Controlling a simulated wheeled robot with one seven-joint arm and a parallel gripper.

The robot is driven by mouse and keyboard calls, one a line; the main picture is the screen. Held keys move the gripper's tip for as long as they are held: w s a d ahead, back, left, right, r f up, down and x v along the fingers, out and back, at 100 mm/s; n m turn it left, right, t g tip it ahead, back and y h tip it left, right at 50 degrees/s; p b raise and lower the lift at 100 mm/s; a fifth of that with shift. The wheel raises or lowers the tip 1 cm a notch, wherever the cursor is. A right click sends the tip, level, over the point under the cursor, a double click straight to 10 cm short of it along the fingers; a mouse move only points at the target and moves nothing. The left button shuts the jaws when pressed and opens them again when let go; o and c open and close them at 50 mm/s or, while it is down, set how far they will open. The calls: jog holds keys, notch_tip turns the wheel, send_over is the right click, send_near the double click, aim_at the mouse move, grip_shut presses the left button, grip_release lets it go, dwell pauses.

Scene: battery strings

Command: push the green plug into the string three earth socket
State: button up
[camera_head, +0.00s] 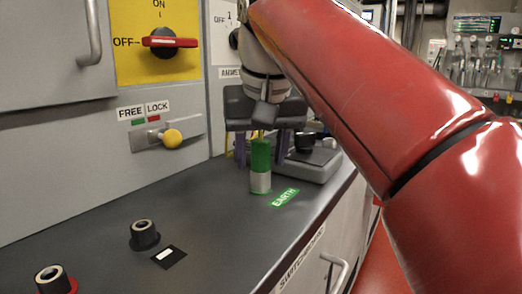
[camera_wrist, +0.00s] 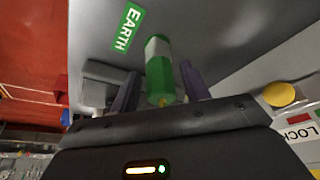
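The green plug (camera_head: 261,156) stands upright on the dark counter, green above and whitish below, beside a green EARTH label (camera_head: 284,198). It also shows in the wrist view (camera_wrist: 160,80), with a small yellowish tip at its end nearest the camera. My gripper (camera_head: 262,148) is over the counter at the plug, fingers pointing down. In the wrist view my gripper's two purple fingers (camera_wrist: 159,88) are on either side of the plug, with gaps visible, so it looks open. No socket marked string three is readable; the plug's lower end and any socket under it are hidden.
Two black round sockets, one nearer the middle (camera_head: 144,236) and one red-ringed (camera_head: 52,280), sit at the front left. A grey device (camera_head: 318,164) stands behind the plug. A cabinet wall with a yellow knob (camera_head: 172,138) and red switch (camera_head: 172,42) borders the counter.

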jog(key=shift+o, duration=0.3)
jog(key=p+v, duration=0.3)
jog(key=v, duration=0.4)
jog(key=shift+s+d+r, duration=0.1)
jog(key=shift+s+r, duration=0.05)
jog(key=shift+r, duration=0.2)
